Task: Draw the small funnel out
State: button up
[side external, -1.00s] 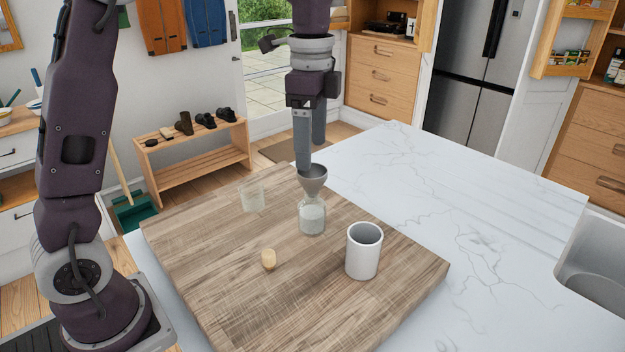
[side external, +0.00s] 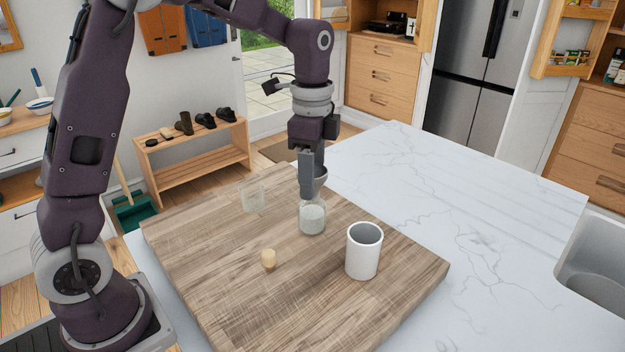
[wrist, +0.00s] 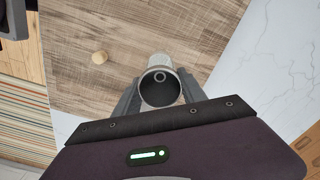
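The small grey funnel (side external: 322,174) stands in the neck of a clear glass bottle (side external: 312,219) that holds white grains. In the wrist view I look down into the funnel's round mouth (wrist: 160,87), with part of the bottle behind it. My gripper (side external: 314,187) points straight down at the funnel, and its near finger hides the funnel's left part in the side view. In the wrist view the fingers of my gripper (wrist: 159,80) flank the rim closely on both sides. I cannot tell whether they press on it.
The white marble top (side external: 480,230) beyond is clear.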

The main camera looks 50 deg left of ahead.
jog(key=c, duration=0.7)
jog(key=shift+r, duration=2.4)
jog(key=shift+d+f, duration=0.1)
